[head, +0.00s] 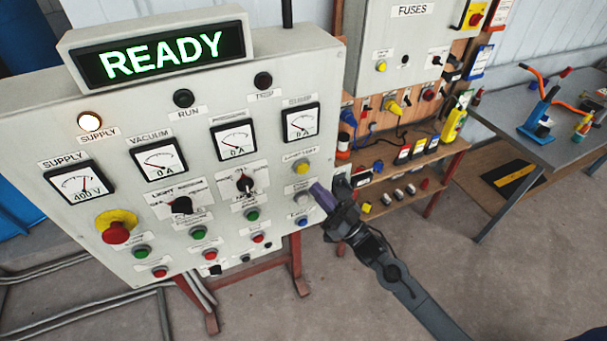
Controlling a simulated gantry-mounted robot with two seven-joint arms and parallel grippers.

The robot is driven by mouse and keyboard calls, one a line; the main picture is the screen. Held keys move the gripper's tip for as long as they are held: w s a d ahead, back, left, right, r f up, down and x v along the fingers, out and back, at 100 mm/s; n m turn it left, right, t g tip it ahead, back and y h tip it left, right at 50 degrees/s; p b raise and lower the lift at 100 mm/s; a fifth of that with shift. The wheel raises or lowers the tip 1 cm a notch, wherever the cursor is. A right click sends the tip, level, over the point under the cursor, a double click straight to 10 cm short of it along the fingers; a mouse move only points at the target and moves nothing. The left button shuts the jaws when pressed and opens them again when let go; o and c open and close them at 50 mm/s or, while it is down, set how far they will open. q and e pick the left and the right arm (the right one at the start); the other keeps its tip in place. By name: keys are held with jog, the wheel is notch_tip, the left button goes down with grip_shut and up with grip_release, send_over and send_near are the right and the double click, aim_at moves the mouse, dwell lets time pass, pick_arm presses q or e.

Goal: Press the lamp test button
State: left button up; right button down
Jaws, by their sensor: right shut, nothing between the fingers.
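The grey control panel (105,185) fills the left and middle of the head view. A yellow button (301,167) sits in the panel's right column, under a small label (298,155) that appears to read as the lamp test. My right gripper (319,193) comes in from the lower right, its purple-grey fingers shut and empty. Its tips are just below and right of the yellow button, in front of the panel's right edge. They look apart from the yellow button; the depth gap is hard to judge. My left gripper is not in view.
Below the yellow button are a partly covered button (301,197) and a blue button (301,220). A red mushroom button (116,233) sits lower left, and a lit READY sign (160,56) is on top. A cluttered wooden shelf (425,155) and grey table (540,150) stand to the right.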

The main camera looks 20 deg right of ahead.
aim_at(303, 169)
jog(key=shift+w+a+b, duration=0.2)
jog(key=shift+w+b, duration=0.95)
jog(key=shift+w, duration=0.8)
dwell(0.6)
jog(key=shift+w, duration=0.1)
jog(key=shift+w+b, duration=0.35)
jog(key=shift+b, duration=0.05)
dwell(0.4)
